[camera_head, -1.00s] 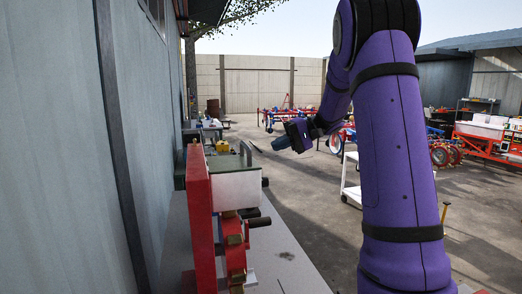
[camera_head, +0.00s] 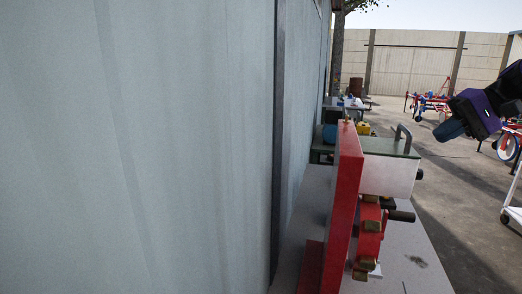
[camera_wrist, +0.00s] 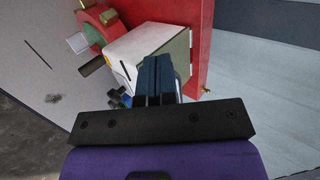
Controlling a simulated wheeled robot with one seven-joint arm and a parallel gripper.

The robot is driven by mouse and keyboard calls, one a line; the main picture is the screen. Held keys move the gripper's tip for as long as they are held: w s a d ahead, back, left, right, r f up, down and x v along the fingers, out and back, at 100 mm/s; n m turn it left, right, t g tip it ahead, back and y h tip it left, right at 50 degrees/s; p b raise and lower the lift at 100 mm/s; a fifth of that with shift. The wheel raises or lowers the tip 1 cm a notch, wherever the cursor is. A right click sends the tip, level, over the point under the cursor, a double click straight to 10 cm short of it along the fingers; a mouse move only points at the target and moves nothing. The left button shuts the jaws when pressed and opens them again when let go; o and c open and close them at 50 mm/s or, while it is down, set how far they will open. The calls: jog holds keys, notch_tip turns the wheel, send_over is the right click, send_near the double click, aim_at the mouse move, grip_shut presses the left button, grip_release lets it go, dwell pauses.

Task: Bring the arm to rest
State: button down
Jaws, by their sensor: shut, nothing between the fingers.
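My gripper (camera_head: 449,129) is at the right side of the head view, a purple wrist with dark blue-grey fingers. It points left and slightly down, in the air to the right of the red and white punch planter (camera_head: 346,205). In the wrist view the fingers of my gripper (camera_wrist: 158,62) lie side by side, shut and empty. Behind them show the planter's white box (camera_wrist: 132,50) and red upright plate. Whether the fingertips are near the box in depth is hard to tell, but the head view shows a gap. Most of my arm is outside the head view.
A grey corrugated wall (camera_head: 140,150) fills the left of the head view. The planter stands on a grey table (camera_head: 415,262) along this wall. Open concrete floor lies to the right, with a white cart (camera_head: 512,215) and red-blue farm machines (camera_head: 428,104) farther off.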

jog(key=s+a+f+n+t+h, duration=0.1)
jog(key=s+a+h, duration=0.4)
jog(key=s, duration=0.5)
jog(key=s+a+f+n+t+h, duration=0.2)
jog(key=s+a+f+h, duration=0.1)
jog(key=s, duration=0.8)
jog(key=shift+a+f+h, duration=0.2)
jog(key=shift+a+h, duration=0.7)
jog(key=shift+a, duration=0.2)
jog(key=shift+s, duration=0.25)
